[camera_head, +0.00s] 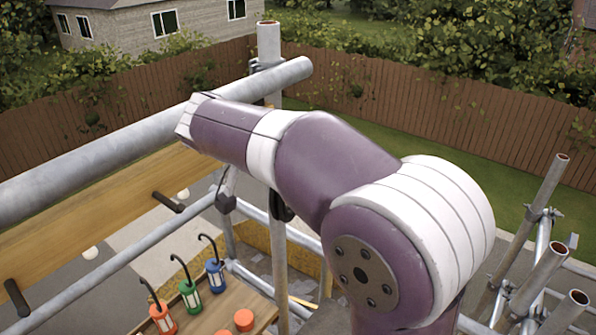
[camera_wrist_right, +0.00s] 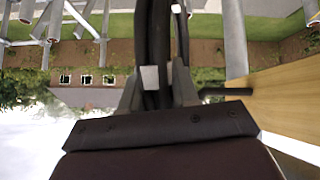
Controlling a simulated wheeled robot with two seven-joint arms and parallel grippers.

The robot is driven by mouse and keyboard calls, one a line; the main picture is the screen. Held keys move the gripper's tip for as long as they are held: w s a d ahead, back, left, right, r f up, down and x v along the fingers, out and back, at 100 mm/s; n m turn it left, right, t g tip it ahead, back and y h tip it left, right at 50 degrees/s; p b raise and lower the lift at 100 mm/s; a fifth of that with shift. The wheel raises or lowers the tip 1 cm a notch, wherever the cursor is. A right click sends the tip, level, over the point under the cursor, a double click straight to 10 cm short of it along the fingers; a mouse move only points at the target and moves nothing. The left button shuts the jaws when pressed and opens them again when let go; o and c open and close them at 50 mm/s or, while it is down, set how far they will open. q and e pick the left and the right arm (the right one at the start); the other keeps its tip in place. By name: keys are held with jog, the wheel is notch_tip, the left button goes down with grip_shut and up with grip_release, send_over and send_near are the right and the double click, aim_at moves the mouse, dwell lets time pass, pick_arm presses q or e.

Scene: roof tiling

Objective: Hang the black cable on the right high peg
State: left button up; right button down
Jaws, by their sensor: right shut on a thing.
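In the wrist view my right gripper (camera_wrist_right: 158,88) is shut on the black cable (camera_wrist_right: 153,35), a thick dark bundle with a pale band (camera_wrist_right: 150,78). The cable runs out of the top of that view. A dark peg (camera_wrist_right: 225,91) on the wooden board (camera_wrist_right: 285,90) lies close beside the gripper there, and the cable looks apart from it. In the head view my right arm reaches to the upper left and hides its gripper. Two black pegs, one nearer the middle (camera_head: 168,202) and one at far left (camera_head: 17,298), stick out of the board (camera_head: 95,220). My left gripper is not in view.
A thick scaffold tube (camera_head: 110,150) runs above the board, and a thinner rail (camera_head: 110,262) runs below. An upright pole (camera_head: 278,250) stands behind my arm. Orange, green (camera_head: 190,295) and blue hooked lanterns stand on a wooden surface below. More tubes (camera_head: 535,275) stand at right.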

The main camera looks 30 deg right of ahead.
jog(key=shift+w+a, duration=0.15)
jog(key=shift+w, duration=0.2)
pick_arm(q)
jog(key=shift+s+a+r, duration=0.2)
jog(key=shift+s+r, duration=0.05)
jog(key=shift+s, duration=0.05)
pick_arm(e)
jog(key=w+a, duration=0.1)
jog(key=w, duration=0.1)
jog(key=w+a+f, duration=0.1)
jog(key=shift+w+a+f, duration=0.15)
jog(key=shift+w+f, duration=0.05)
jog(key=shift+w, duration=0.2)
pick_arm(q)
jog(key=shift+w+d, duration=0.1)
pick_arm(e)
jog(key=shift+w, duration=0.1)
jog(key=c, duration=0.8)
grip_release()
jog(key=shift+o, duration=0.2)
jog(key=shift+f, duration=0.1)
